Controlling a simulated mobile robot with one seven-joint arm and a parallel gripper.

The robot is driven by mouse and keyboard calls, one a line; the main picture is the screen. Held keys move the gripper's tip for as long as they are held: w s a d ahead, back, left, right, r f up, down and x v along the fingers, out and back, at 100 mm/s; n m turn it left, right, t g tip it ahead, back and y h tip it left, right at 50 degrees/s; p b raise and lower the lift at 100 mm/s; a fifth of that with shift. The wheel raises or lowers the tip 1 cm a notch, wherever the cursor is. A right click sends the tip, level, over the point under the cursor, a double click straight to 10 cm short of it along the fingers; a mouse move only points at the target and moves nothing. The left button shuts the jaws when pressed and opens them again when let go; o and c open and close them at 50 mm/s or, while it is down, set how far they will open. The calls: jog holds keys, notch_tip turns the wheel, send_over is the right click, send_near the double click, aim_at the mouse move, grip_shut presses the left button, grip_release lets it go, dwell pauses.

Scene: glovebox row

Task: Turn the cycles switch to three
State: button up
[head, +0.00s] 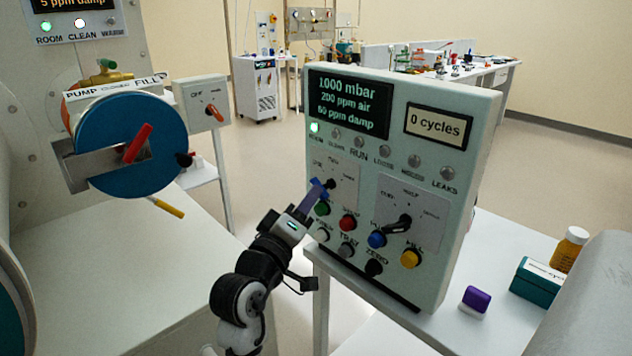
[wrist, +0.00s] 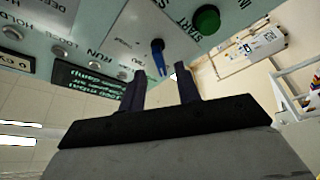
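The cycles switch is taken to be the left dial of the upright control panel (head: 455,100), with labels that look like one, two, three. Its blue knob (head: 329,184) is partly hidden by my gripper (head: 314,197) in the head view, so its setting cannot be read surely. In the wrist view, the blue knob (wrist: 158,55) stands out from the panel just beyond and between my gripper's (wrist: 158,72) fingertips. The fingers are apart with nothing visibly gripped. The panel's small display (head: 438,125) reads 0 cycles.
Below the dial sit a green button (head: 322,208) and a red button (head: 347,222), close to my gripper. A second dial with a black knob (head: 400,226) is to the right. A purple-and-white block (head: 475,301), teal box (head: 537,281) and amber bottle (head: 569,249) stand on the right bench.

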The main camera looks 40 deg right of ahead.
jog(key=shift+p+x, duration=0.35)
jog(key=shift+x, duration=1.9)
jog(key=shift+w, duration=0.1)
jog(key=shift+c, duration=0.2)
grip_shut()
